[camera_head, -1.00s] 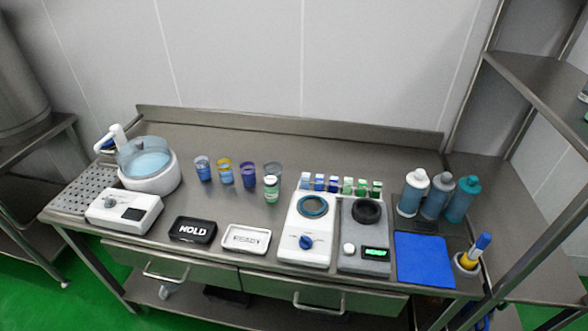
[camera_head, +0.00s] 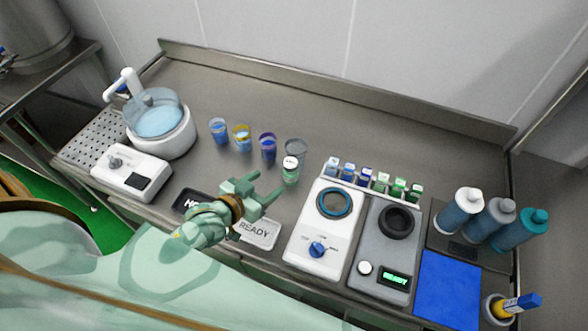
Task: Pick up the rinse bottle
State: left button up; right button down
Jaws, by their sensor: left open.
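Three bottles stand side by side on a dark tray (camera_head: 437,240) at the right: one with a white cap (camera_head: 459,212), one with a grey cap (camera_head: 489,222) and a teal one (camera_head: 520,232). I cannot read their labels, so I cannot tell which is the rinse bottle. A small white-capped, green-labelled container (camera_head: 290,171) stands by the cups in the middle. My left gripper (camera_head: 269,181) is open and empty, with its fingers just left of and in front of that container, apart from the three bottles. My right gripper is out of view.
Several cups (camera_head: 242,138) stand behind the gripper. The READY plate (camera_head: 255,233) lies below it. A white dial device (camera_head: 325,235), a grey device (camera_head: 385,252) and a row of small vials (camera_head: 365,177) stand between the gripper and the bottles. A blue mat (camera_head: 447,290) lies in front of the bottles.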

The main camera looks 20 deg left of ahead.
aim_at(286, 167)
pick_arm(q)
jog(key=b+x, duration=0.1)
jog(key=x, duration=0.5)
jog(key=shift+f, duration=0.1)
jog(key=x, duration=0.3)
jog(key=b+x, duration=0.1)
jog(key=x, duration=0.1)
jog(key=shift+w+a, duration=0.25)
jog(key=shift+a, duration=0.05)
jog(key=shift+s, duration=0.15)
jog(key=shift+c, duration=0.9)
jog(key=c, duration=0.9)
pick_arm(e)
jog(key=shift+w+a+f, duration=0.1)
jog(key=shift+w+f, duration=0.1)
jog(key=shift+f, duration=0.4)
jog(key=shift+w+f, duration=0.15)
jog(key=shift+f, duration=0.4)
